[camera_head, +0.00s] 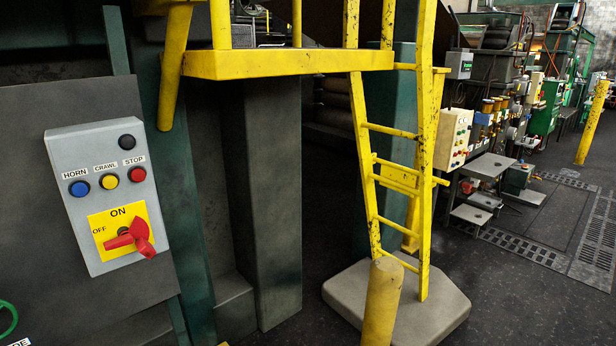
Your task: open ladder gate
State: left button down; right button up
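A yellow, scuffed ladder (421,170) stands right of centre. Its foot is over a pale concrete pad (450,312), and it rises out of the top of the view beside a yellow platform (280,64). Partway up, a short yellow plate with bars (396,181) spans between the ladder rails. I cannot tell whether this is the gate, or whether a gate is open or shut. The upper part of the ladder is cut off. Neither of my grippers is in view.
A grey control box (108,200) with buttons and a red rotary switch (131,237) is at the left. A yellow post (382,302) stands in front of the ladder. Machines line the right, with open dark floor (530,235) before them.

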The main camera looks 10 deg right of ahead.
aim_at(405, 169)
jog(key=i+l+u, duration=0.1)
jog(key=i+l, duration=0.15)
jog(key=l, duration=0.35)
jog(key=i+l, duration=0.25)
jog(key=l, duration=0.35)
jog(key=i+l+u, duration=0.15)
jog(key=l, duration=0.5)
jog(key=i+l, duration=0.3)
jog(key=l, duration=0.3)
jog(key=i+l+u, duration=0.15)
jog(key=l, duration=0.5)
jog(key=i+l, duration=0.25)
jog(key=l, duration=0.4)
jog(key=i+l+u, duration=0.15)
jog(key=l, duration=0.55)
jog(key=i+l, duration=0.15)
jog(key=l, duration=0.5)
jog(key=i+u, duration=0.05)
